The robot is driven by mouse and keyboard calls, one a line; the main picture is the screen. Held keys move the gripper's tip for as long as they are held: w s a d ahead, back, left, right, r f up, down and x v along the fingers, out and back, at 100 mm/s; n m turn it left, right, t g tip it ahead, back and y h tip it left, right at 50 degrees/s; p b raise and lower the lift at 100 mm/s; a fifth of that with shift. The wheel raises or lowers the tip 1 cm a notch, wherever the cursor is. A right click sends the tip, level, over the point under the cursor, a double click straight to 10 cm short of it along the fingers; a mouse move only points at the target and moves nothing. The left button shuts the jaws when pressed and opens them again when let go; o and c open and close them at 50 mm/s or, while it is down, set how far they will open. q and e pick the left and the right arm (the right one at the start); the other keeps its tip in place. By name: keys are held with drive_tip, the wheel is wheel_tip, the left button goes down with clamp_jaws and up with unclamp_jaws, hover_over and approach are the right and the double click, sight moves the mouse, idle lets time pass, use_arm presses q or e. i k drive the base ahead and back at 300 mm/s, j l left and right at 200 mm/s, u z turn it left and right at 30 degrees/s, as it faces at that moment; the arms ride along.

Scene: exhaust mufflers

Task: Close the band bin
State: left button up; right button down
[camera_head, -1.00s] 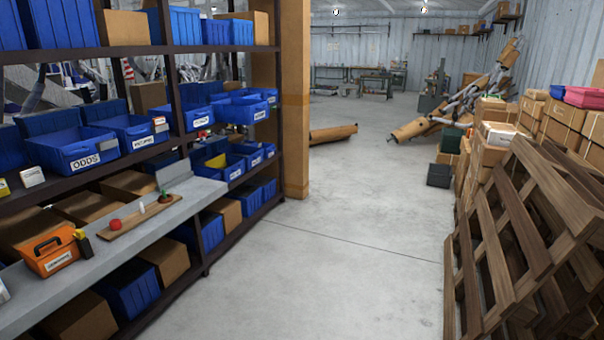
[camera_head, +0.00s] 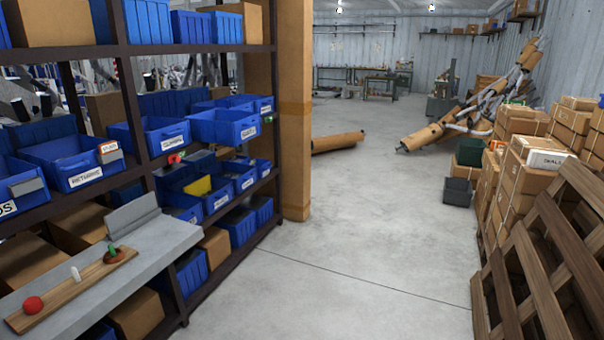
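Blue bins with white labels stand on the dark shelf rack at left. One blue bin (camera_head: 217,127) on the middle shelf juts out past its neighbours, near the rack's right end; its label is too small to read. A blue bin (camera_head: 156,134) left of it and a larger blue bin (camera_head: 66,162) nearer me also stick forward. I cannot tell by label which is the band bin. Neither of my grippers is in view.
A grey ledge (camera_head: 150,246) with a wooden board (camera_head: 75,289) projects from the rack. A tan post (camera_head: 294,190) stands at the rack's end. Wooden pallets (camera_head: 540,270) and cartons (camera_head: 530,180) line the right. The concrete floor (camera_head: 340,240) between is clear.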

sight(210, 126)
drive_tip(key=i, duration=2.8)
drive_tip(key=i+u, duration=0.3)
drive_tip(key=u, duration=0.75)
drive_tip(key=i+l, duration=0.05)
